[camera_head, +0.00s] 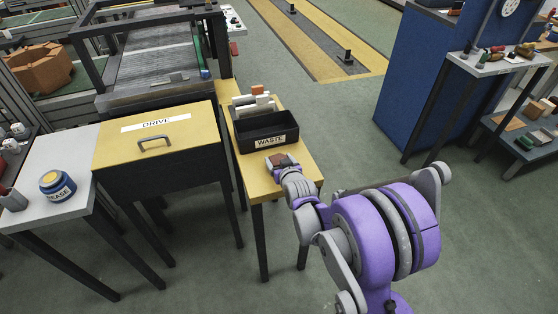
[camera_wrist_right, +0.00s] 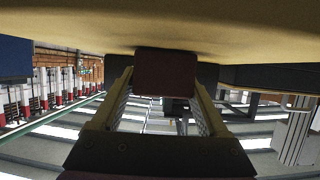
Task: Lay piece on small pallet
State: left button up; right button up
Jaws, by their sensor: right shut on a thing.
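My right gripper (camera_head: 282,168) is over the front end of the narrow yellow table, shut on a small brown piece (camera_head: 279,159). In the right wrist view the piece (camera_wrist_right: 165,74) shows as a dark reddish block between the two fingers (camera_wrist_right: 162,100), close to the yellow surface. I cannot tell whether it touches that surface. I cannot make out a small pallet for certain in either view. My left gripper is not in view.
The yellow table (camera_head: 259,183) holds a black WASTE bin (camera_head: 267,131) just behind the gripper. Left of it stands the yellow-lidded DRIVE box (camera_head: 160,135), then a grey table (camera_head: 55,172) with a blue GREASE tub (camera_head: 57,186). Open floor (camera_head: 345,140) lies to the right.

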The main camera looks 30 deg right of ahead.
jog(key=shift+f, duration=0.2)
jog(key=o, duration=1.3)
jog(key=shift+r, duration=0.1)
